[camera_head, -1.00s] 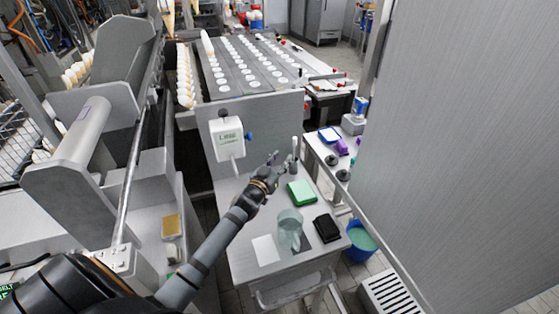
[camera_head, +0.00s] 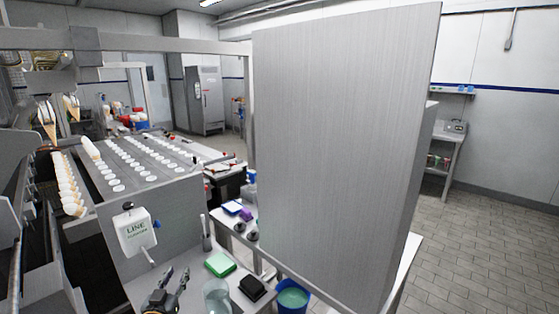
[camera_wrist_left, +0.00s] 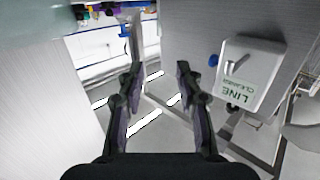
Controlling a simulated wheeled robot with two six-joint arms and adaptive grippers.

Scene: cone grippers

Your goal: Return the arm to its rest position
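My left gripper (camera_head: 177,273) is at the bottom of the head view, above the small metal table (camera_head: 190,268), to the left of a green box (camera_head: 220,264). In the left wrist view the two fingers of my left gripper (camera_wrist_left: 159,77) stand apart with nothing between them. Most of the left arm is below the edge of the head view. My right gripper is not in view.
A white dispenser marked LINE (camera_head: 136,231) is close by; it also shows right of the fingers (camera_wrist_left: 250,75). A clear jar (camera_head: 216,297), a black item (camera_head: 252,288) and a blue bucket (camera_head: 292,299) are to the right. A tall metal panel (camera_head: 335,150) blocks the middle.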

